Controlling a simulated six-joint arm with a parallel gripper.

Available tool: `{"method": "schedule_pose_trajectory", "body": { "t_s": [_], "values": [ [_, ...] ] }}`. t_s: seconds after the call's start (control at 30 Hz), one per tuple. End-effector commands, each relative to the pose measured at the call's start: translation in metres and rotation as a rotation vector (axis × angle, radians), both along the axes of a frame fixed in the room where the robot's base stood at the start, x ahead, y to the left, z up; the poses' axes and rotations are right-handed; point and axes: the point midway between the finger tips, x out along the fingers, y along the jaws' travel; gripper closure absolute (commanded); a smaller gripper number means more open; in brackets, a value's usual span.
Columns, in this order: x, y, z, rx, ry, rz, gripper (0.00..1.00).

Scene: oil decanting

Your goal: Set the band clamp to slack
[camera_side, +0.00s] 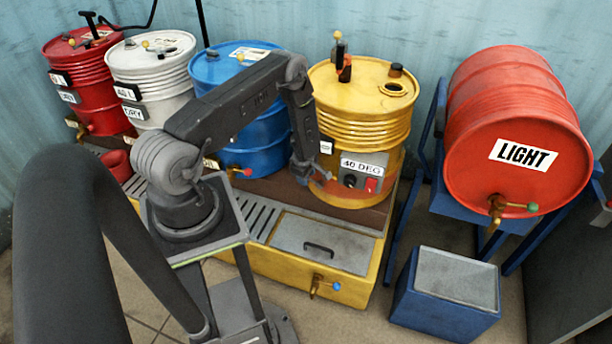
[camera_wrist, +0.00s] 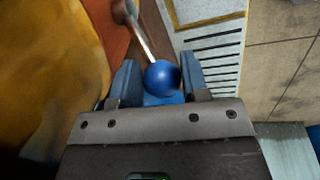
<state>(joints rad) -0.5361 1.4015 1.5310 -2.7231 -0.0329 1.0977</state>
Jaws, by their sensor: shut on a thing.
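The yellow drum (camera_side: 365,121) stands on the bunded platform with a grey box labelled 40 DEG on its front. An orange band (camera_wrist: 108,32) wraps the drum's lower part. A metal lever (camera_wrist: 138,34) with a blue ball knob (camera_wrist: 162,76) sticks out beside the band in the wrist view; I take it for the band clamp's lever. My gripper (camera_wrist: 157,82) is shut on the blue knob, one finger on each side. In the side view my gripper (camera_side: 314,174) is at the drum's left front, and the knob is hidden there. The clamp's catch is not clear.
A blue drum (camera_side: 262,135) stands to the left. A red drum labelled LIGHT (camera_side: 520,125) lies on a blue stand at right.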

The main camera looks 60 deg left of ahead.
Motion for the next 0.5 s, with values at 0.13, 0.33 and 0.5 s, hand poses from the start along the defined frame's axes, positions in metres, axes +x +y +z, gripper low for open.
{"method": "schedule_pose_trajectory", "body": {
  "t_s": [0.13, 0.33, 0.5],
  "values": [
    [0.0101, 0.0002, 0.0031, 0.009, -0.025, -0.014, 1.00],
    [0.0101, 0.0000, 0.0029, 0.009, -0.025, -0.015, 0.56],
    [0.0091, 0.0007, 0.0028, 0.009, -0.024, -0.011, 0.39]
  ]
}}
